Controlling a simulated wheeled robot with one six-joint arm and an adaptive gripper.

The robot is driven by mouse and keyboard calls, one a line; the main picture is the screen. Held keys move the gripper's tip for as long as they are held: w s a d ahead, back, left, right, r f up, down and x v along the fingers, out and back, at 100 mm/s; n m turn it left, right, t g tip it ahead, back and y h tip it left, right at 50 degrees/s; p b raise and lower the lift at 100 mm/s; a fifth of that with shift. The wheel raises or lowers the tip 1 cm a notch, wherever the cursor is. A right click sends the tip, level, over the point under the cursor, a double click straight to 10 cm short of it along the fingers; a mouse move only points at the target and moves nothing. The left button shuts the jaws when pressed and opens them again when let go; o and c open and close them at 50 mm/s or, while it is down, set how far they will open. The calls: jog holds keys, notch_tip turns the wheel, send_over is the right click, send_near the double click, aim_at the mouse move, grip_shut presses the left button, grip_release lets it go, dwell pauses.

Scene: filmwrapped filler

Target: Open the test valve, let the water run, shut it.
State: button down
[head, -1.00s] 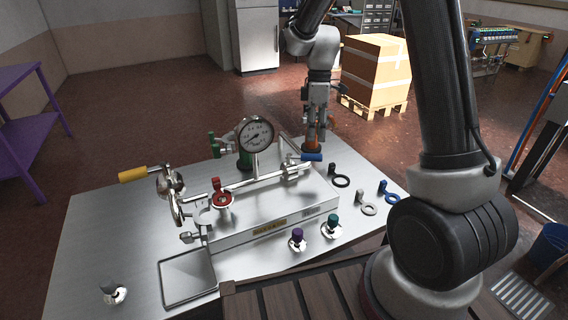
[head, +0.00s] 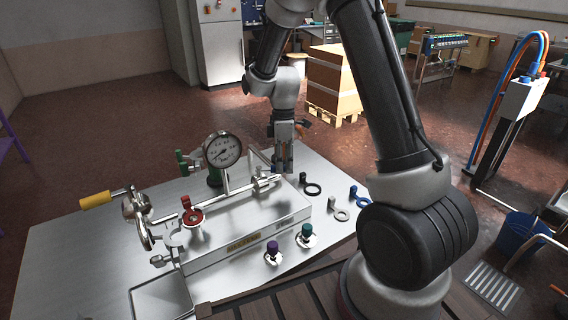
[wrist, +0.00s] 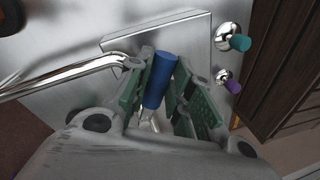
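A blue cylindrical handle (wrist: 160,80) shows between my gripper's green-padded fingers (wrist: 168,75) in the wrist view. The fingers stand open on both sides of it, with a narrow gap on the right. In the head view my gripper (head: 283,165) points down at the right end of the silver pipework (head: 245,188) and hides the blue handle. A round pressure gauge (head: 222,151) stands on the pipework. A red-topped valve (head: 192,213) and a yellow-handled lever (head: 97,200) are to its left. A green handle (head: 182,161) is behind. I see no running water.
A purple knob (head: 272,249) and a teal knob (head: 306,232) are at the bench front. Black, grey and blue ring tags (head: 313,188) lie to the right. A shallow tray (head: 162,299) is at front left. A boxed pallet (head: 333,83) and blue bucket (head: 519,235) stand on the floor.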

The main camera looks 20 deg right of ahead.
jog(key=shift+s, duration=0.1)
dwell(0.3)
jog(key=m, duration=0.1)
jog(key=s+m, duration=0.1)
jog(key=shift+s+a+m+y, duration=0.25)
jog(key=shift+a+m+y, duration=0.05)
jog(key=shift+a+m, duration=0.1)
jog(key=s+m, duration=0.1)
jog(key=s+a+m, duration=0.1)
jog(key=m, duration=0.1)
jog(key=shift+a+m+t+y, duration=0.25)
jog(key=shift+m+t+y, duration=0.05)
jog(key=a+m, duration=0.1)
jog(key=s+m, duration=0.1)
jog(key=m, duration=0.1)
jog(key=shift+a+t, duration=0.3)
jog(key=shift+a, duration=0.05)
jog(key=shift+s+a+m, duration=0.25)
jog(key=shift+a+m, duration=0.5)
jog(key=shift+m, duration=0.55)
jog(key=c, duration=1.3)
grip_release()
